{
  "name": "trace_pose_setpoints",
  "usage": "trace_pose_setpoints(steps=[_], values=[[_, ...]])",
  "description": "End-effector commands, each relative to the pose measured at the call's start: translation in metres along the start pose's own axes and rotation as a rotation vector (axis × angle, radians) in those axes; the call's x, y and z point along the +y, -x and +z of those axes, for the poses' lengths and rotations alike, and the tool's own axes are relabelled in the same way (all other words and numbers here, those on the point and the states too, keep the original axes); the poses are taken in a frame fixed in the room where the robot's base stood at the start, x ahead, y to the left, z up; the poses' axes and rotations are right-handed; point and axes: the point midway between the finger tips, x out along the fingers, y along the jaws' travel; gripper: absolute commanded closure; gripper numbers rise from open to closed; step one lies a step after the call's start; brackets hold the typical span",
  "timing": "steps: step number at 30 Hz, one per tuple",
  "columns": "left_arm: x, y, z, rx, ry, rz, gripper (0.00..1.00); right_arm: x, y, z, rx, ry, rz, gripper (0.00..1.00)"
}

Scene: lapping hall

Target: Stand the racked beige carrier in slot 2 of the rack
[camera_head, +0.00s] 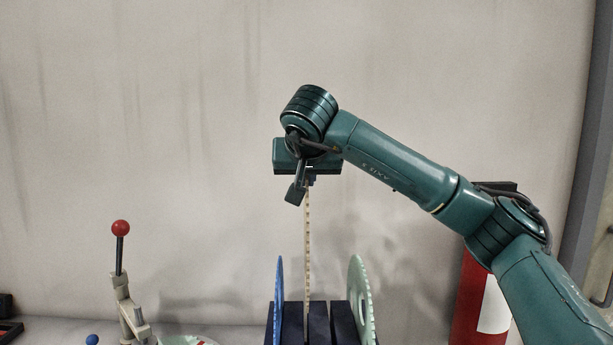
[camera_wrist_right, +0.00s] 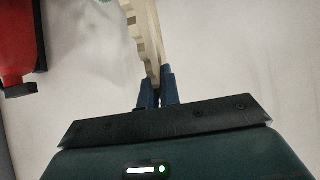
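The beige carrier (camera_head: 308,235) is a thin toothed disc, seen edge-on and upright in the head view. My right gripper (camera_head: 309,181) is shut on its upper edge. In the right wrist view the blue fingers (camera_wrist_right: 158,92) close on the beige carrier (camera_wrist_right: 146,35). The dark rack (camera_head: 318,318) is below, cut off by the bottom of the picture. The carrier's lower edge reaches the rack's top between two dark blocks; I cannot tell how deep it sits. My left gripper is not in view.
A blue carrier (camera_head: 279,295) stands in the rack to the left, and a pale green carrier (camera_head: 359,290) to the right. A lever with a red knob (camera_head: 120,228) stands at left. A red object with a white label (camera_head: 468,305) is behind my right arm.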

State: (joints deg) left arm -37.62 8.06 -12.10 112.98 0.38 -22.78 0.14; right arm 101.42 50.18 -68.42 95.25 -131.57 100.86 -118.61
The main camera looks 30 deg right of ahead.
Motion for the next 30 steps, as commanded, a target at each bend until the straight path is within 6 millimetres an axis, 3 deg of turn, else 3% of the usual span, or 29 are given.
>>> trace_pose_setpoints(steps=[9,18,30], values=[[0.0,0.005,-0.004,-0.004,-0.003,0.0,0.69,0.0,0.004,-0.003,0.001,-0.001,-0.002,1.0],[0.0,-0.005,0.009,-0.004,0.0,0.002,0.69,0.0,-0.011,0.017,0.0,0.0,-0.001,1.0],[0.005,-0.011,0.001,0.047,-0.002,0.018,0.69,0.0,-0.032,0.043,0.001,-0.001,-0.001,1.0]])
